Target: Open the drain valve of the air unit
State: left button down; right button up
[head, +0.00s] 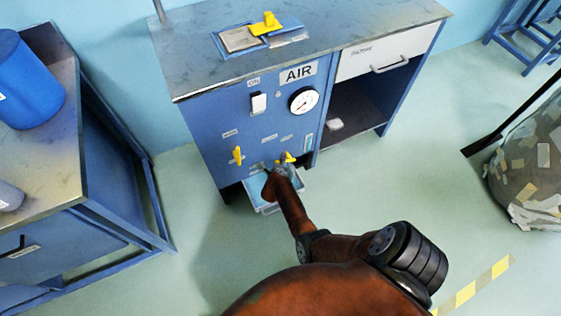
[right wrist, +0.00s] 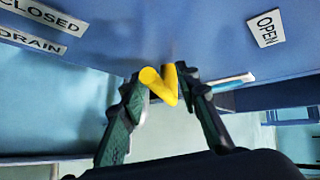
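The blue air unit (head: 225,125) stands at centre in the head view. My right gripper (right wrist: 160,78) reaches the panel with a finger on each side of the handle. Whether the fingers press on it cannot be told. My left gripper is not in view.
Another yellow handle (head: 238,155) sits left on the panel, below a white switch (head: 259,103) and a gauge (head: 303,100). A tray (head: 262,195) is under the panel. A blue bench (head: 60,170) stands left. Open floor lies between.

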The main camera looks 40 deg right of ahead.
jog(key=shift+s+a+r, duration=0.2)
jog(key=shift+s+a, duration=0.1)
jog(key=shift+a, duration=0.05)
jog(key=v, duration=0.6)
jog(key=shift+a+r, duration=0.15)
jog(key=shift+a, duration=0.05)
jog(key=shift+s, duration=0.1)
